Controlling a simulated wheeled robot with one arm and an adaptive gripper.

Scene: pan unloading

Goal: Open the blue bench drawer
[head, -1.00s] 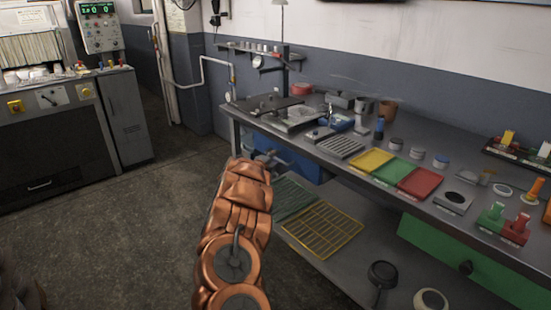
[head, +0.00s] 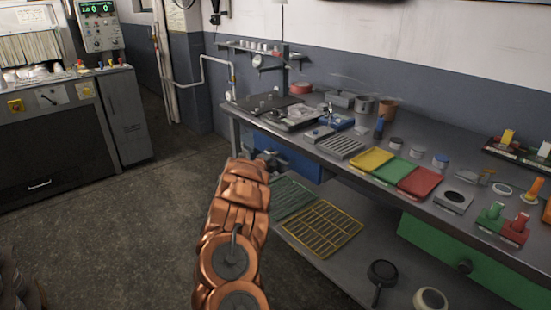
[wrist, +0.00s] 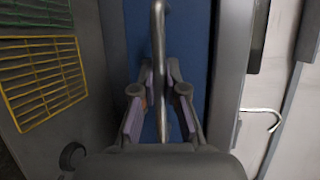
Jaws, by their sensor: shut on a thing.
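The blue drawer (head: 290,160) is under the left end of the bench, partly hidden behind my arm in the head view. Its blue front (wrist: 190,30) fills the upper middle of the wrist view, with a metal bar handle (wrist: 158,35) running up through the picture. My gripper (wrist: 160,78) has one finger on each side of this bar and is shut on it. In the head view my gripper (head: 267,158) is small and dark at the drawer front, mostly hidden by my copper-coloured arm. I cannot tell whether the drawer stands slightly out.
The bench top (head: 325,170) holds yellow, green and red trays and several small parts. A green drawer (head: 470,262) is at the right. A green rack (head: 290,197) and a yellow rack (head: 322,228) lie on the lower shelf. Open floor (head: 140,215) is at the left.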

